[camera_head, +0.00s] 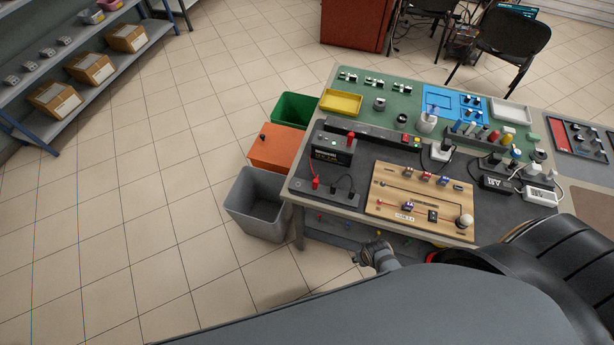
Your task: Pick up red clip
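A red clip (315,183) stands upright on the dark plate at the table's front left corner, with a thin red wire running up from it. A second red clip (351,138) sits on top of the black battery-like box (332,150) just behind. One small grey gripper (368,249), which I take to be my left, is low in front of the table's near edge, apart from both clips and to their lower right. Its fingers are too small to tell whether they are open. My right gripper is not visible.
A wooden board (420,203) with small parts lies right of the dark plate. A black power strip (373,131) lies behind it. Grey (258,205), orange (277,148) and green (295,110) bins stand left of the table. My own arm parts cover the bottom and lower right. The left floor is clear.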

